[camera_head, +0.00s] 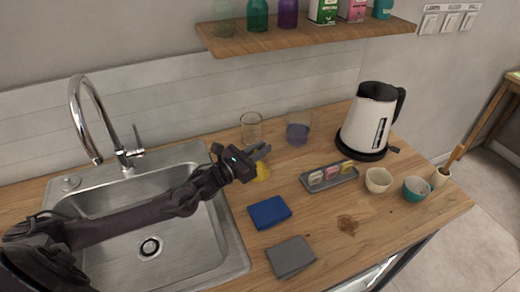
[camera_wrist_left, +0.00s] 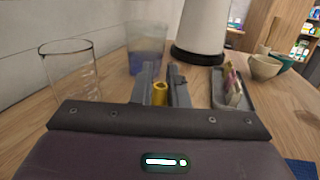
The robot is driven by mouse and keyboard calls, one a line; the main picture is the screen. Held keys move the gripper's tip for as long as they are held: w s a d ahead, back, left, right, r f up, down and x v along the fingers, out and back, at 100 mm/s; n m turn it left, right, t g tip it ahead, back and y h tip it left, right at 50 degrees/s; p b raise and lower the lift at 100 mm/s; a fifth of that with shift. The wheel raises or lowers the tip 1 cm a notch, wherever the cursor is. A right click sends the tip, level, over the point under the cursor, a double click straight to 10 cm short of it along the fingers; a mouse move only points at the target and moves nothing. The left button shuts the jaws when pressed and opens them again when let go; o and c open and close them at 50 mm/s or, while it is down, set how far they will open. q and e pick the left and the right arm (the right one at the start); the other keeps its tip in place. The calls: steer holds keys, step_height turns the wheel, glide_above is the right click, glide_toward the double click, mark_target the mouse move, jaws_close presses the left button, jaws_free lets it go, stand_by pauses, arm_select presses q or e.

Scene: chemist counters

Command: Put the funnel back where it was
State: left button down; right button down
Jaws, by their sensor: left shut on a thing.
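The yellow funnel (camera_head: 262,172) shows below my left gripper (camera_head: 260,152) in the head view, at or just above the wooden counter. In the left wrist view the funnel's narrow yellow stem (camera_wrist_left: 160,93) stands between the two grey fingers of my left gripper (camera_wrist_left: 166,80), which is shut on it. The rest of the funnel is hidden there by the gripper body. I cannot tell whether its rim touches the counter. An empty glass beaker (camera_head: 251,127) stands just behind the gripper. A beaker with purple liquid (camera_head: 299,129) stands behind it to the right. My right gripper is not in view.
A blue cloth (camera_head: 269,212) and a grey cloth (camera_head: 291,257) lie in front. The sink (camera_head: 150,220) is left. A shelf (camera_head: 300,35) hangs above.

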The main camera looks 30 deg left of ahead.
arm_select(q)
steer(key=shift+f, duration=0.25)
steer(key=c, duration=1.4)
jaws_free()
steer(key=shift+r, duration=0.1)
steer(key=shift+c, duration=0.2)
steer(key=shift+r, duration=0.2)
steer(key=shift+s+a+f, duration=0.15)
steer(key=shift+s, duration=0.05)
steer(key=b+v, duration=0.1)
steer(key=v, duration=0.9)
steer(key=shift+s+a, duration=0.1)
steer(key=shift+s, duration=0.05)
steer(key=shift+s+a, duration=0.25)
steer(key=shift+s, duration=0.3)
